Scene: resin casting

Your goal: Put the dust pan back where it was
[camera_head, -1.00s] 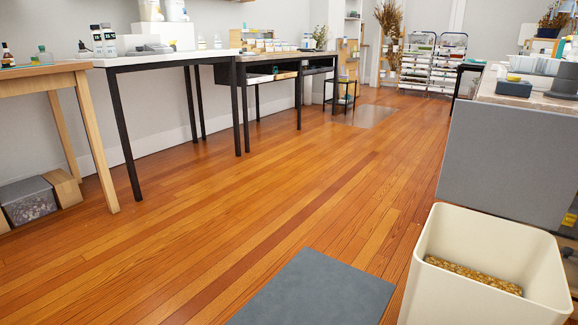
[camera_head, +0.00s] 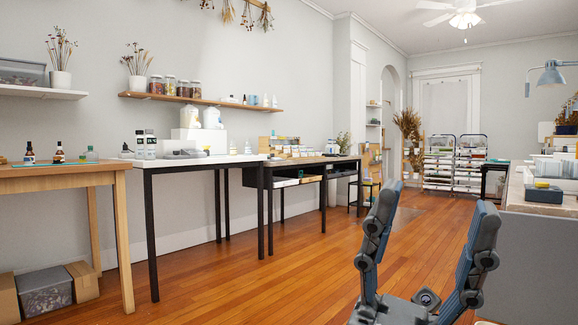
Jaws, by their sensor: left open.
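No dust pan can be made out in the head view. My left gripper (camera_head: 434,204) is raised at the lower right of the view, its two dark grey-blue fingers spread wide and pointing up. Nothing is between the fingers; floor and the far room show through the gap. My right gripper is not in view.
A wooden table (camera_head: 72,181) stands at the left, then a white-topped table (camera_head: 190,161) and a dark-framed table (camera_head: 312,161) along the wall. A grey-sided counter (camera_head: 530,262) is at the right. The wooden floor (camera_head: 270,285) between is clear.

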